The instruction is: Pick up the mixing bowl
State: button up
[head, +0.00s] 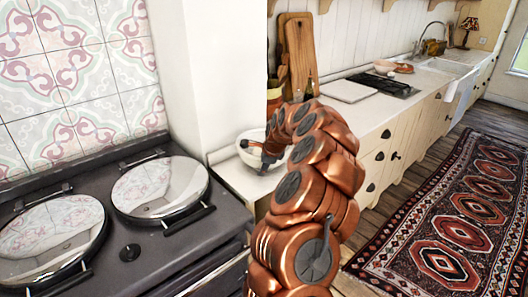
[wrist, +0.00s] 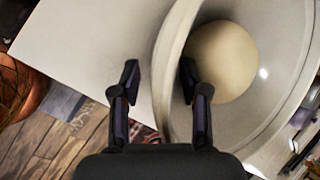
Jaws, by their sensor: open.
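The mixing bowl (head: 249,159) is pale and round. It stands upright on the light counter between the stove and the wall's corner, partly hidden by my arm in the head view. In the wrist view the bowl (wrist: 285,95) fills the right side, with a tan round shape inside it; I cannot tell whether that is contents or the bowl's bottom. My gripper (wrist: 160,78) is open at the near wall. One finger is outside the bowl and the other inside, with the wall between them. In the head view, the fingers are small and partly hidden.
A dark stove (head: 125,250) with two round lids (head: 160,186) stands at left. Wooden boards (head: 298,50) lean on the wall behind the bowl. A white board (head: 347,91) and a hob (head: 384,84) lie farther along the counter. A patterned rug (head: 465,220) covers the floor at right.

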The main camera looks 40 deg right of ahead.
jog(key=shift+f, duration=0.1)
grip_shut()
dwell(0.3)
dwell(0.4)
